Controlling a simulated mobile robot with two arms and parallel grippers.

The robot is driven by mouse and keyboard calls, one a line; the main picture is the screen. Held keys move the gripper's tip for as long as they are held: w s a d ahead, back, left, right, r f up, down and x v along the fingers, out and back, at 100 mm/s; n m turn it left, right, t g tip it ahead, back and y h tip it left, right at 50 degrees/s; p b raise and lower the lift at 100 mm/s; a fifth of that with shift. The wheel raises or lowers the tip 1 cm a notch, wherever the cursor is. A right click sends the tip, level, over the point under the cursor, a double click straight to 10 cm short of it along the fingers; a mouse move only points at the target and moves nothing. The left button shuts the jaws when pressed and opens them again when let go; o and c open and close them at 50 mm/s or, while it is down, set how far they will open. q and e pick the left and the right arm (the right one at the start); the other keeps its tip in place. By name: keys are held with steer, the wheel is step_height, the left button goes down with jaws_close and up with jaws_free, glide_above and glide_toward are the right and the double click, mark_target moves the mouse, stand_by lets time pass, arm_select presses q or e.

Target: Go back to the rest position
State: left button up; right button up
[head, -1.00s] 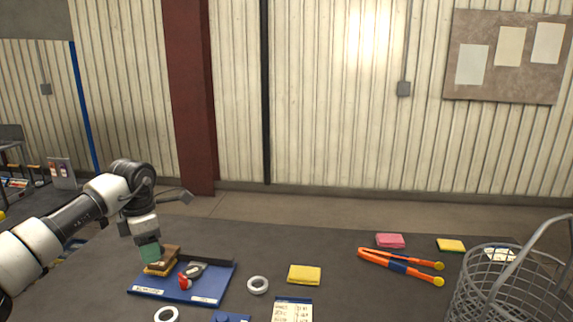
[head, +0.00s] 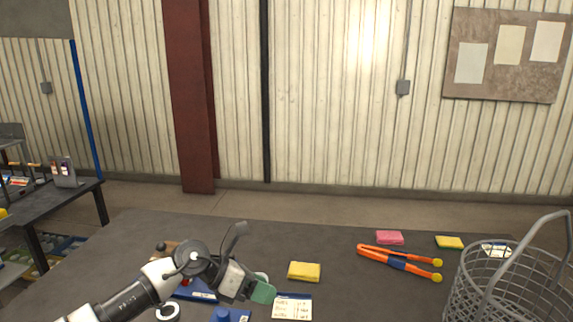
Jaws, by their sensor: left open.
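My left gripper (head: 262,291) is in the head view, low and left of centre over the dark table (head: 345,285). Its green fingertip pad points right, and I see nothing held in it. My left arm comes in from the lower left and covers most of the blue tray (head: 196,291). A brown-topped block (head: 171,246) shows behind the arm. My right gripper is not in view.
A yellow sponge (head: 304,271) and a note card (head: 292,308) lie right of my gripper. A wire basket (head: 500,290) stands at the right. A white ring (head: 168,311) lies lower left.

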arm_select(q)
steer(key=s+d+r+n+t+h, duration=0.4)
steer(key=s+d+n+t+h, duration=0.25)
steer(key=n, duration=0.55)
steer(key=s+a+f+n+t+y, duration=0.3)
steer(key=a+f+n+y, duration=0.4)
steer(key=n, duration=0.6)
steer(key=s+a+f+n+t+y, duration=0.3)
steer(key=a+f+n+y, duration=0.2)
steer(key=a+n+y, duration=0.7)
steer(key=s+a+f+n+g+h, duration=0.1)
steer(key=s+f+n+g, duration=0.35)
steer(key=s, duration=0.65)
steer(key=s+a+f+n+g+h, duration=0.15)
steer(key=s+f+n+g, duration=0.35)
steer(key=s, duration=0.6)
step_height(320, 180, down, 28)
steer(key=m+g+y+b, duration=0.1)
steer(key=m+g+b, duration=0.1)
steer(key=b, duration=0.1)
steer(key=s+a+f+g+b, duration=0.1)
steer(key=s+a+f+b, duration=0.1)
steer(key=s+f, duration=1.4)
step_height(320, 180, down, 2)
steer(key=shift+s+a+g, duration=0.3)
steer(key=shift+s+a, duration=0.1)
steer(key=shift+a, duration=0.1)
